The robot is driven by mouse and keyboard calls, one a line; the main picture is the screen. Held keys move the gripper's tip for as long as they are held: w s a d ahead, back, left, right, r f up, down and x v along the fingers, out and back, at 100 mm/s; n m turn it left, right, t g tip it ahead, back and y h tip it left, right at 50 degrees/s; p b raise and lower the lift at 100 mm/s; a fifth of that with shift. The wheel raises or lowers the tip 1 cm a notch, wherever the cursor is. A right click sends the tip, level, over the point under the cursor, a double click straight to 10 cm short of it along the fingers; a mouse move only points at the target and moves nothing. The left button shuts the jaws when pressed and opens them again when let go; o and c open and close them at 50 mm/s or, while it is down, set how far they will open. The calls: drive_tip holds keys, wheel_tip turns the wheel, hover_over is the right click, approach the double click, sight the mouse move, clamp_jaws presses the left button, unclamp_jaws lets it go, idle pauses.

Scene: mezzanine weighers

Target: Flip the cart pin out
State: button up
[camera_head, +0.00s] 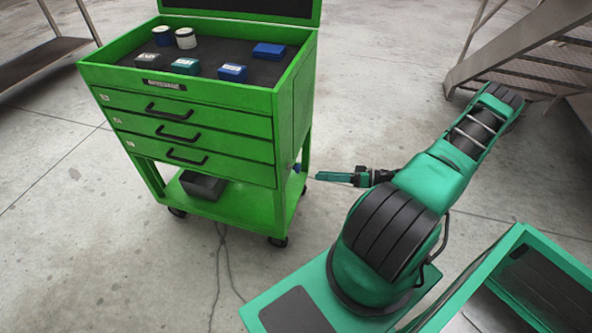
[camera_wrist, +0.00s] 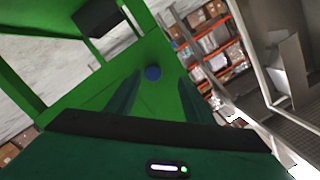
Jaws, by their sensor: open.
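The green tool cart (camera_head: 205,155) stands left of my arm in the head view, with its drawers facing forward. The cart pin has a blue knob (camera_head: 297,167) low on the cart's right side, by a small metal fitting. In the wrist view the round blue knob (camera_wrist: 153,73) shows ahead, between the two fingers and beyond their tips. My gripper (camera_head: 318,176) is open and points left toward the knob, apart from it. In the wrist view my gripper (camera_wrist: 160,80) shows its two fingers spread with nothing between them.
The cart's top tray (camera_head: 215,57) holds several small boxes and two round containers. A black bin (camera_head: 203,185) sits on the lower shelf. Metal stairs (camera_head: 530,60) stand at the upper right. Stocked shelving (camera_wrist: 212,45) shows in the wrist view.

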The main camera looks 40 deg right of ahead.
sight(300, 169)
drive_tip(key=w+a, duration=0.2)
drive_tip(key=w, duration=0.1)
drive_tip(key=w+a+t, duration=0.1)
drive_tip(key=w, duration=0.2)
drive_tip(key=w+a+t, duration=0.1)
drive_tip(key=w+a, duration=0.1)
drive_tip(key=w, duration=0.1)
drive_tip(key=shift+a+f+m+h, duration=0.35)
drive_tip(key=shift+m+h, duration=0.05)
drive_tip(key=shift+s, duration=0.1)
